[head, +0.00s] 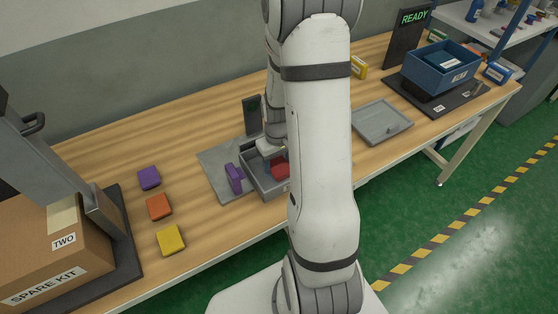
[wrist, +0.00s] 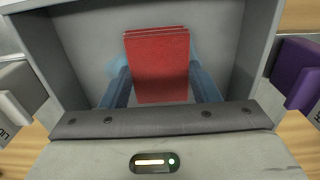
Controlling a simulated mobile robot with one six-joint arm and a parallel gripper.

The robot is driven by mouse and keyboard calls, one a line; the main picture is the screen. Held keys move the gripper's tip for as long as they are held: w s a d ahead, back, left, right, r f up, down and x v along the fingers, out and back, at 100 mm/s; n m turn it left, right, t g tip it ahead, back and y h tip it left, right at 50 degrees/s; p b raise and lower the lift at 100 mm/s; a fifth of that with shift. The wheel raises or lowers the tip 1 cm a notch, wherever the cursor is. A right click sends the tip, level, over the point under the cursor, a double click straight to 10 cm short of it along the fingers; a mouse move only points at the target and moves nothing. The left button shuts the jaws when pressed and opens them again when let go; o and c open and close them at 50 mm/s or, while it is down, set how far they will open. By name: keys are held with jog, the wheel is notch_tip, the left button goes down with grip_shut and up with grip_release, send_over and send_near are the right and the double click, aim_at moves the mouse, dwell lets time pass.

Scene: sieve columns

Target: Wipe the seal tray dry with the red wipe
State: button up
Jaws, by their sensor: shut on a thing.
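The seal tray (head: 258,186) is a grey open box on a flat grey plate. In the wrist view its grey walls (wrist: 258,50) rise around my gripper. The red wipe (wrist: 158,68) is a folded red cloth, upright between the blue fingers of my gripper (wrist: 160,88), which is shut on it. The wipe (head: 279,168) is over or in the tray in the head view, partly hidden by my arm. A pale blue patch (wrist: 116,62), perhaps wetness, shows on the tray floor beside the wipe. I cannot tell whether the wipe touches the floor.
A purple clamp-like part (head: 234,178) is at the tray's left side. Purple (head: 149,178), orange (head: 159,206) and yellow (head: 171,239) pads lie left. A carton (head: 50,250) stands far left. A grey lid (head: 382,122) and blue bin (head: 440,68) are to the right.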

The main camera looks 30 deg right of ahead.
jog(key=shift+a, duration=1.4)
jog(key=shift+w+d+b, duration=0.1)
jog(key=shift+d+b, duration=0.2)
jog(key=shift+d, duration=3.35)
jog(key=shift+a+b, duration=0.35)
jog(key=shift+a, duration=3.25)
jog(key=shift+d, duration=0.1)
jog(key=shift+d, duration=3.5)
jog(key=shift+a, duration=0.1)
jog(key=shift+a+b, duration=0.35)
jog(key=shift+a, duration=1.4)
notch_tip(320, 180, up, 12)
jog(key=p, duration=0.8)
jog(key=shift+p, duration=0.3)
